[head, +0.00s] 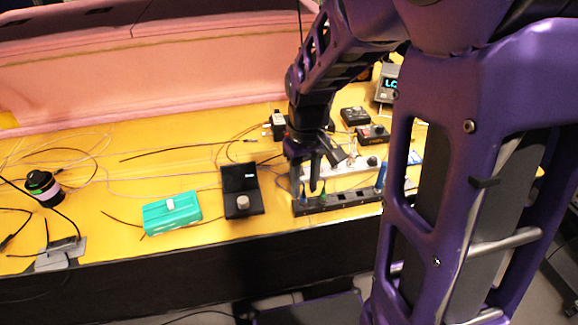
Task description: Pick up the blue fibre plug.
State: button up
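My gripper (304,186) points down over the left end of a black rack (345,203) on the yellow table. Its two fingers are apart, with a gap between them. A small blue plug (304,194) stands in the rack at the fingertips, seeming to lie between them. Whether the fingers touch it cannot be told. A green plug (323,192) stands just to its right. A taller blue item (381,174) stands at the rack's right end.
A black box with a knob (240,190) and a teal box (172,213) stand left of the rack. A white strip (345,168) and black devices (354,116) lie behind it. Loose cables cross the yellow table (120,180). A pink foam wall (150,80) closes the back.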

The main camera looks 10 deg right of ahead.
aim_at(303, 197)
notch_tip(303, 197, down, 4)
jog(key=shift+w+r, duration=0.15)
jog(key=shift+r, duration=0.05)
grip_shut()
notch_tip(303, 197, up, 10)
jog(key=w+p, duration=0.1)
jog(key=w+d+f, duration=0.1)
jog(key=w+d, duration=0.5)
jog(key=w, duration=0.4)
jog(key=shift+d+f, duration=0.15)
jog(key=shift+d, duration=0.15)
